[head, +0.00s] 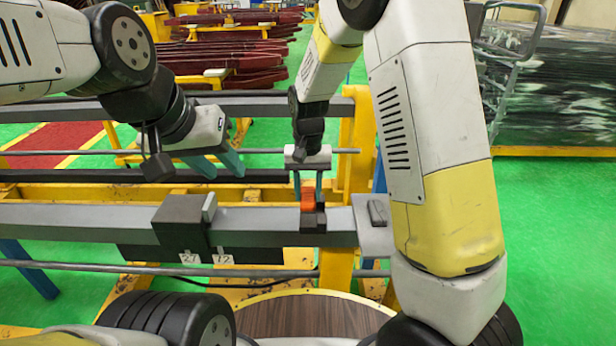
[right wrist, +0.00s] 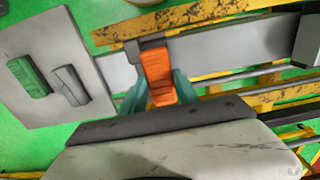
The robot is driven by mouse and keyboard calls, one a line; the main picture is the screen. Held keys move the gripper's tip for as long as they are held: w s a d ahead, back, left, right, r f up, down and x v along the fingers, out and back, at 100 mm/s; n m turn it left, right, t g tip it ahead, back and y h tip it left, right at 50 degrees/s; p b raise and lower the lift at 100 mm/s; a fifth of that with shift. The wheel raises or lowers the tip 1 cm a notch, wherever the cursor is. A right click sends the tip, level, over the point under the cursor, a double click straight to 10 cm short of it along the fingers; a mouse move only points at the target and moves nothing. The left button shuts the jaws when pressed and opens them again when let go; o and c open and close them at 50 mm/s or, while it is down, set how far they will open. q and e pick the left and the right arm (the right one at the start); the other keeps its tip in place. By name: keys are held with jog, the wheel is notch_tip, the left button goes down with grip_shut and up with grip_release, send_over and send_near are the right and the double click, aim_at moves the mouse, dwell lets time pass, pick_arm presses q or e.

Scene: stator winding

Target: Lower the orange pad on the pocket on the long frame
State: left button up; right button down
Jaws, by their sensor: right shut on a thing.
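The orange pad (head: 308,197) is upright between the teal fingers of my right gripper (head: 308,188), which is shut on it. Right below it is the dark pocket (head: 313,222) on the grey long frame (head: 270,219). In the right wrist view the orange pad (right wrist: 158,75) stands between both fingers, with the dark pocket (right wrist: 147,47) showing at its far end. I cannot tell whether the pad touches the pocket floor. My left gripper (head: 216,164) hangs behind the frame to the left, its teal fingers apart and empty.
A dark block (head: 181,222) sits on the frame to the left. At the frame's right end, a light plate (right wrist: 40,40) carries a green pad (right wrist: 29,77) and a dark grey pad (right wrist: 70,86). Yellow supports and thin rods run behind and below the frame.

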aim_at(308, 195)
jog(key=shift+f, duration=1.15)
jog(key=shift+f, duration=0.1)
jog(key=shift+f, duration=0.8)
jog(key=c, duration=0.9)
grip_release()
jog(key=shift+o, duration=0.4)
jog(key=o, duration=0.4)
jog(key=shift+c, duration=0.2)
